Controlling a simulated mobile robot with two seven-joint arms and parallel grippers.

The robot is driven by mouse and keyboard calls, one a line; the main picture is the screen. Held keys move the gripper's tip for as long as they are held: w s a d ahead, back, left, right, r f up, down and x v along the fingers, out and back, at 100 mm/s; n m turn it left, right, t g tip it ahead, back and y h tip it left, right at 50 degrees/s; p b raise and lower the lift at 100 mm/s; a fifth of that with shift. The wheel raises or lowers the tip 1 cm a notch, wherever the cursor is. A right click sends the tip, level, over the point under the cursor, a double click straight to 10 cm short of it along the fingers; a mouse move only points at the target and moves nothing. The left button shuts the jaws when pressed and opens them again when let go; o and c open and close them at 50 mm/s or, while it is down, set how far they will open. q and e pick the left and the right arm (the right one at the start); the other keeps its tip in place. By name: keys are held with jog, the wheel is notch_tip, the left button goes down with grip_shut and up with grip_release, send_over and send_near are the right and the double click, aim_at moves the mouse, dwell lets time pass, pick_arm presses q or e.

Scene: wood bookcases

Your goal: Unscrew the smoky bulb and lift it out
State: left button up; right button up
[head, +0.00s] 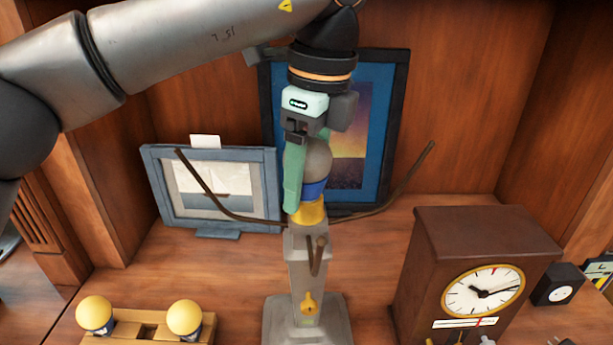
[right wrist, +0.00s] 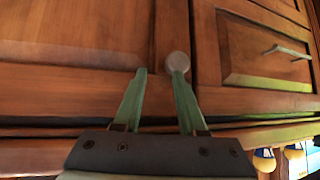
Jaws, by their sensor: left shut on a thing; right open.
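The smoky bulb (head: 319,158) is a grey globe with a blue collar (head: 315,189). It stands upright at the top of the grey lamp (head: 306,262), directly over the yellow socket (head: 309,212); how far its base sits inside is hidden. My left gripper (head: 303,188) reaches down from above and is shut on the bulb. One green finger covers its left side; the other finger is mostly hidden. My right gripper (right wrist: 160,82) is open and empty in the right wrist view, its fingertips near a cabinet door with a round knob (right wrist: 177,62).
A wooden holder (head: 148,332) with two yellow bulbs (head: 94,313) (head: 185,317) stands front left. Thin brown arms (head: 400,187) spread from the lamp. Two framed pictures (head: 150,180) (head: 397,120) stand behind, and a brown clock (head: 430,255) stands right. Shelf between lamp and clock is clear.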

pick_arm(q)
jog(key=shift+r+p, duration=0.5)
jog(key=shift+r, duration=0.05)
pick_arm(e)
jog(key=shift+a+f, duration=0.15)
jog(key=shift+a, duration=0.05)
dwell(0.3)
dwell(0.4)
pick_arm(q)
jog(key=o, duration=1)
jog(key=shift+f, duration=0.1)
